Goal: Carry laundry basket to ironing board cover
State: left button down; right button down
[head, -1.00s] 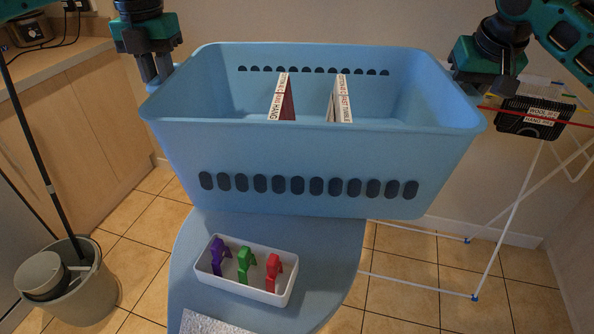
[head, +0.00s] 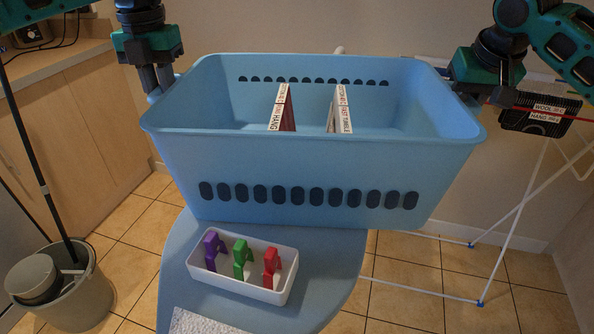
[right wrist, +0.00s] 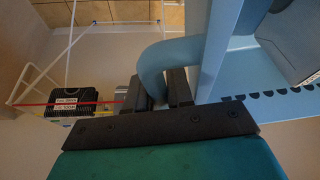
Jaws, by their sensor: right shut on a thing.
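The light blue laundry basket (head: 310,165) is upright and level in the head view, over the far part of the blue ironing board cover (head: 180,285). I cannot tell whether its base touches the cover. My right gripper (head: 462,90) is at the basket's right end. In the right wrist view my right gripper (right wrist: 165,88) is shut on the basket's curved blue handle (right wrist: 170,52). My left gripper (head: 158,82) points down at the left end handle; its grip there is partly hidden. Two labelled dividers, left (head: 281,108) and right (head: 340,110), stand inside the basket.
A white tray (head: 240,279) with purple, green and red pegs sits on the cover before the basket. A grey bucket (head: 85,305) stands on the floor at left, below a wooden counter (head: 70,115). A white drying rack (head: 512,225) with a black labelled box (head: 540,115) is at right.

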pick_arm(q)
jog(key=shift+f, duration=0.35)
pick_arm(e)
jog(key=shift+f, duration=0.35)
pick_arm(q)
jog(key=c, duration=1)
grip_release()
jog(key=shift+r, duration=0.15)
pick_arm(e)
jog(key=c, duration=1)
grip_release()
jog(key=shift+r, duration=0.15)
